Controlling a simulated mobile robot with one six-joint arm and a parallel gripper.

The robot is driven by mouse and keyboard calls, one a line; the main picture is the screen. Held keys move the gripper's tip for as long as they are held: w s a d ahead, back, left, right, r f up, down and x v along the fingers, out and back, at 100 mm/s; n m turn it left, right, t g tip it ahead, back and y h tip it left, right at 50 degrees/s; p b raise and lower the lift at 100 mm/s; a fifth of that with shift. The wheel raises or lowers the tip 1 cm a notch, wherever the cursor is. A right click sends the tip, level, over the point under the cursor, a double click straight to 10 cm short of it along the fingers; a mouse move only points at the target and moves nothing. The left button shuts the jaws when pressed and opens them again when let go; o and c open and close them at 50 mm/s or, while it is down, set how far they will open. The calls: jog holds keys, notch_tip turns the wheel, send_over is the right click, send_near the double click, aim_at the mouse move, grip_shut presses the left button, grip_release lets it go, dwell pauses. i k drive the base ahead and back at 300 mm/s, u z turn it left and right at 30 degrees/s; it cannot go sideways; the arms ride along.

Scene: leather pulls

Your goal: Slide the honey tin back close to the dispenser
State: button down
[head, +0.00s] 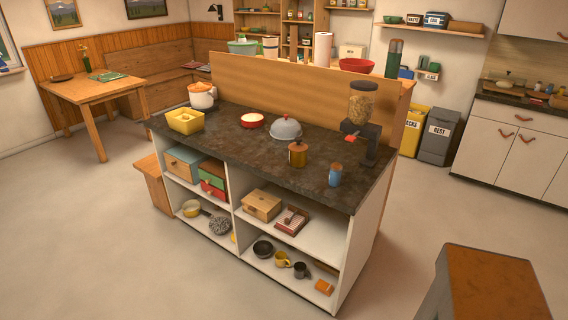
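An amber-gold tin with a brown lid (298,154), which looks like the honey tin, stands upright on the dark stone top of the island counter (240,143). The dispenser (361,105) stands at the counter's right end, with a clear hopper of grain-like contents, a dark body and a red part low on its front. The tin is to the left of the dispenser and nearer the front edge, with a gap of bare counter between them. My gripper is not in view.
A blue can (335,174) stands near the front edge, right of the tin. A grey dome (286,129), a red-rimmed round dish (252,120), a yellow box (185,121) and a white pot (202,97) stand farther left. A wooden panel (300,89) rises behind. A brown-topped block (490,285) is at lower right.

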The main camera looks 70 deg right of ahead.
aim_at(296, 159)
jog(key=z, duration=0.1)
jog(key=i, duration=0.95)
jog(key=u, duration=0.05)
